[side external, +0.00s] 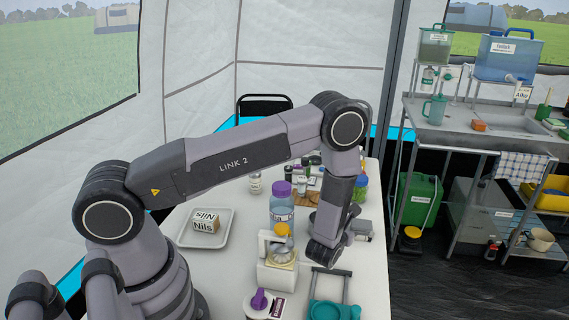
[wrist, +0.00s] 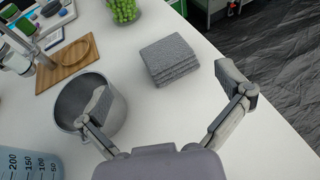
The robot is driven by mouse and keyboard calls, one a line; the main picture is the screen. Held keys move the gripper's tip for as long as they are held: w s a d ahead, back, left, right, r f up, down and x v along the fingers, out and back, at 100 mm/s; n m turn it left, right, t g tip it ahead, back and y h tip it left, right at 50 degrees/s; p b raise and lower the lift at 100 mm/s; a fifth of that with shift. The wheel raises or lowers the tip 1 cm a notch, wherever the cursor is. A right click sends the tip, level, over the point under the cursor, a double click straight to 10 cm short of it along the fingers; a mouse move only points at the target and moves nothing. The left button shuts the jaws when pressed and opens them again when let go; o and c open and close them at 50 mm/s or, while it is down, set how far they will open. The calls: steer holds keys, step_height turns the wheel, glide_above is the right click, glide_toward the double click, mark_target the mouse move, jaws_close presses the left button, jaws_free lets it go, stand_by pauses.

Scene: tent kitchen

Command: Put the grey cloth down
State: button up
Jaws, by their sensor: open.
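The grey cloth (wrist: 170,60) lies folded in a square stack on the white table, seen in the wrist view at the upper middle. My gripper (wrist: 165,92) is open, with one finger on each side of the picture and nothing between them. The cloth lies beyond the fingertips, apart from both of them.
A metal pot (wrist: 88,105) stands left of the cloth, by my left finger. The table's edge runs right of the cloth. A tray (side external: 205,236) holds a labelled block.

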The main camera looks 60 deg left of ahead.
steer(key=s+a+r+n+g+y, duration=0.25)
steer(key=a+r+n, duration=0.3)
steer(key=r, duration=0.55)
steer(key=s+a+r+n+g+y, duration=0.2)
steer(key=a+r+n+g+y, duration=0.25)
steer(key=r, duration=0.65)
steer(key=s+a+r+n+g+h, duration=0.2)
steer(key=s+a+r+n+g, duration=0.1)
steer(key=s+r+n, duration=0.85)
steer(key=s+d+r+n+t+h, duration=0.1)
steer(key=s+d+n+h, duration=0.3)
steer(key=s, duration=0.5)
steer(key=s+d+r+n+t+h, duration=0.2)
steer(key=s+d+n+h, duration=0.3)
steer(key=s+d, duration=0.3)
steer(key=shift+s+d+h, duration=0.2)
steer(key=shift+s+h, duration=0.7)
steer(key=shift+s, duration=0.15)
